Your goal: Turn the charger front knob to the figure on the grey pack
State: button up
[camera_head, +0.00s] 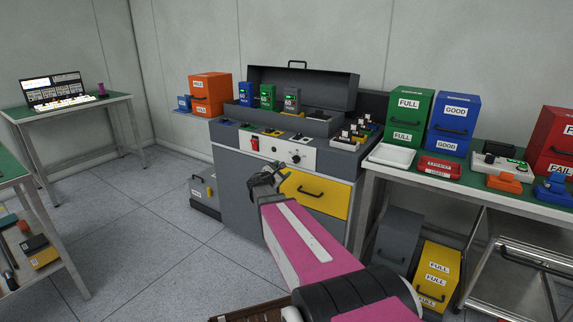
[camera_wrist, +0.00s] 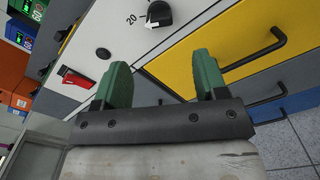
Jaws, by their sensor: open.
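The charger's front knob (camera_head: 296,158) is black and sits on the white front panel (camera_head: 275,149). The grey pack (camera_head: 291,101) stands upright on the charger top, right of a green pack (camera_head: 267,97) and a blue pack (camera_head: 246,95). Its figure is too small to read surely. My gripper (camera_head: 266,180) is open and empty in front of the panel. Its green fingers (camera_wrist: 163,80) are apart from the knob.
A red switch (camera_head: 255,144) is on the panel left of the knob. A yellow drawer (camera_head: 316,191) with a black handle is below it. A side table (camera_head: 480,190) with a white tray (camera_head: 392,155) and coloured boxes stands at right. Open floor (camera_head: 150,215) lies at left.

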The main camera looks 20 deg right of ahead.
aim_at(293, 161)
jog(key=x, duration=1)
jog(key=shift+w+d, duration=0.25)
jog(key=c, duration=0.9)
